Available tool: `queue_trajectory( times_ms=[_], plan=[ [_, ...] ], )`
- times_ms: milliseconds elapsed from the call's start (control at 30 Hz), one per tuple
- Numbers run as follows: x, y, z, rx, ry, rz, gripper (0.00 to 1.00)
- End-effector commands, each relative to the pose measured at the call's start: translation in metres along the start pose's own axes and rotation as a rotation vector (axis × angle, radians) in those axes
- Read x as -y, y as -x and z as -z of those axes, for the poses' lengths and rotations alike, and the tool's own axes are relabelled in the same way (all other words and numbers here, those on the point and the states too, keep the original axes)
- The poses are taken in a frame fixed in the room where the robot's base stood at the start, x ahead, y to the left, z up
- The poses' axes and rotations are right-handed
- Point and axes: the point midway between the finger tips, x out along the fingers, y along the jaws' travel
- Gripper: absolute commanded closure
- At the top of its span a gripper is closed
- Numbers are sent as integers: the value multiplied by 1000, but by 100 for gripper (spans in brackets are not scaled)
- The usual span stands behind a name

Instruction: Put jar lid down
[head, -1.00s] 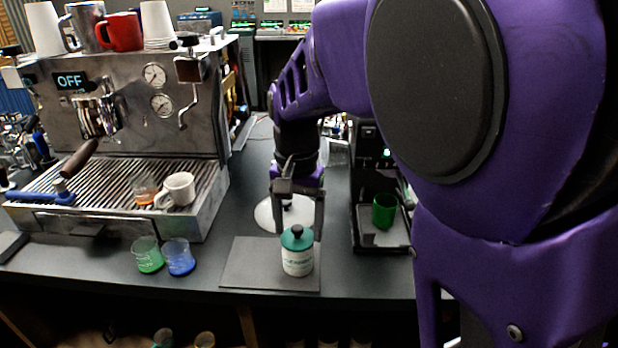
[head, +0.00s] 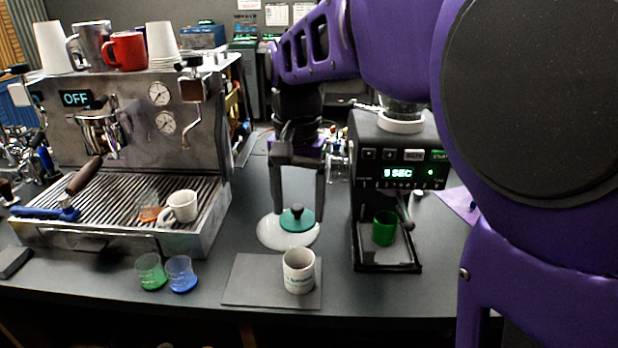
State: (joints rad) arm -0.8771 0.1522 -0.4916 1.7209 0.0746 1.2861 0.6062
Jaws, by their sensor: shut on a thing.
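The jar lid (head: 290,223) is teal and round with a black knob. My gripper (head: 299,212) is shut on it, with a finger on either side. The lid is over the right part of a white round plate (head: 270,236) on the counter; I cannot tell whether it touches the plate. The white jar (head: 299,276) stands upright and open on a dark grey mat (head: 246,281), in front of the plate and apart from the lid.
A grinder (head: 385,160) with a green cup (head: 384,230) stands right of the plate. The espresso machine (head: 140,150) is on the left, with a white cup (head: 183,206) on its tray. Green (head: 151,272) and blue (head: 181,274) glasses stand left of the mat.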

Motion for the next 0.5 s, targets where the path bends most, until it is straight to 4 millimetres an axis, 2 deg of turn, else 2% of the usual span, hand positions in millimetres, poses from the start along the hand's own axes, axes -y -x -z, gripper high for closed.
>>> queue_trajectory(
  times_ms=[67,167,500],
  plan=[
    [3,5,0,-1,2,-3,75],
    [12,0,0,-4,3,-11,75],
    [67,-42,-7,-8,11,-19,75]
  ],
)
